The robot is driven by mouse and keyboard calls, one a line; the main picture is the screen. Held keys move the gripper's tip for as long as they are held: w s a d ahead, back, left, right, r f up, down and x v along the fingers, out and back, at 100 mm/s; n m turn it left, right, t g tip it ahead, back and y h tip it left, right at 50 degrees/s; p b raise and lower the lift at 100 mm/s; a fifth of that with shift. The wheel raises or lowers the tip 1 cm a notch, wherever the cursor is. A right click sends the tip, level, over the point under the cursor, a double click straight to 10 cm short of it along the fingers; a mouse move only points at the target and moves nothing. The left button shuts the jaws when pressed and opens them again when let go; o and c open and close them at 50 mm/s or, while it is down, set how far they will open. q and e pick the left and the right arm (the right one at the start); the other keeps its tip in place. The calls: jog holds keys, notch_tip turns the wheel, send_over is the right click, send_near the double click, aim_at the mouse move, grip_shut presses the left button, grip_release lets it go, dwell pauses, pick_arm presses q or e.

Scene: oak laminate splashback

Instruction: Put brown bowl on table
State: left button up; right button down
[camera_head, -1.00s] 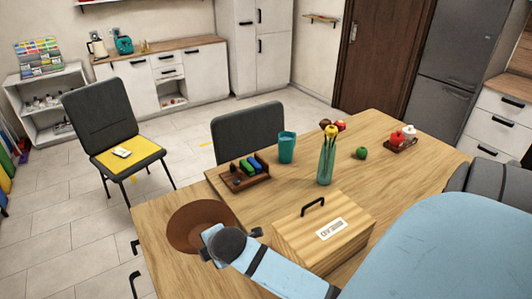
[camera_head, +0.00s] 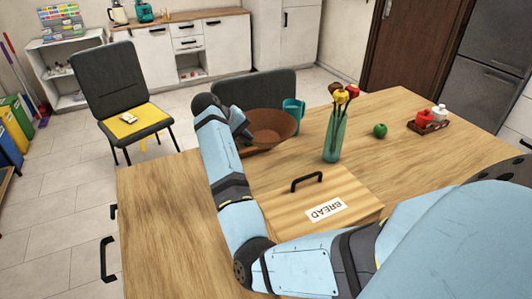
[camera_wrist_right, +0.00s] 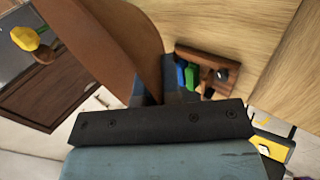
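The brown bowl (camera_head: 272,124) is in my right gripper (camera_head: 243,132), in front of the grey chair back in the head view. In the right wrist view the bowl (camera_wrist_right: 112,38) is large and seen at a slant, with its wall at the fingers (camera_wrist_right: 165,92). The gripper looks shut on its rim. The bowl appears raised over the wooden table (camera_head: 400,112), though its exact height is hard to judge. The bowl hides most of the marker rack (camera_wrist_right: 222,66) in the head view. My left gripper is not in view.
A bread box (camera_head: 350,190) stands under my arm. A teal vase with flowers (camera_head: 333,138), a teal cup (camera_head: 294,108), a green apple (camera_head: 380,130) and a shaker tray (camera_head: 425,127) stand on the table. Bare wood shows at the left front (camera_head: 160,215).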

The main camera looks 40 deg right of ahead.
notch_tip(320, 180, down, 20)
jog(key=shift+r+b, duration=0.25)
jog(key=shift+b, duration=0.7)
jog(key=c, duration=1.3)
grip_release()
jog(key=shift+a, duration=0.1)
jog(key=v, duration=1.2)
jog(key=shift+p, duration=0.45)
